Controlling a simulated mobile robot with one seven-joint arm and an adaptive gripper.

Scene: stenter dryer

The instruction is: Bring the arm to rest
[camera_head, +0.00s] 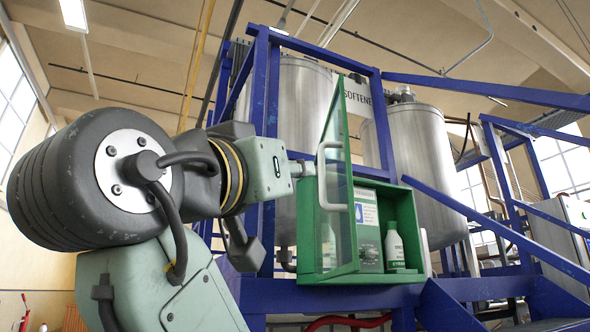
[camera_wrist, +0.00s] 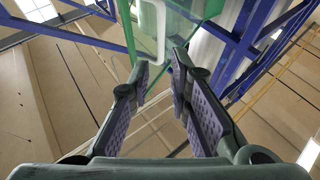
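My gripper (camera_wrist: 161,75) is open in the wrist view, with a clear gap between its two purple-padded fingers. The white door handle (camera_wrist: 161,30) shows just past the fingertips, in line with the gap; I cannot tell whether they touch. In the head view my gripper (camera_head: 301,168) reaches from the left to the handle (camera_head: 322,178) on the glazed green door (camera_head: 343,200). The door stands open on the green cabinet (camera_head: 350,275). My arm is raised and stretched to the right, and its wrist hides part of the blue frame.
A white bottle (camera_head: 394,247) stands in the cabinet beside a label sheet (camera_head: 367,210). Blue steel posts and rails (camera_head: 262,110) surround the cabinet. Two steel tanks (camera_head: 420,165) stand behind. A blue sloping rail (camera_head: 500,235) runs down on the right.

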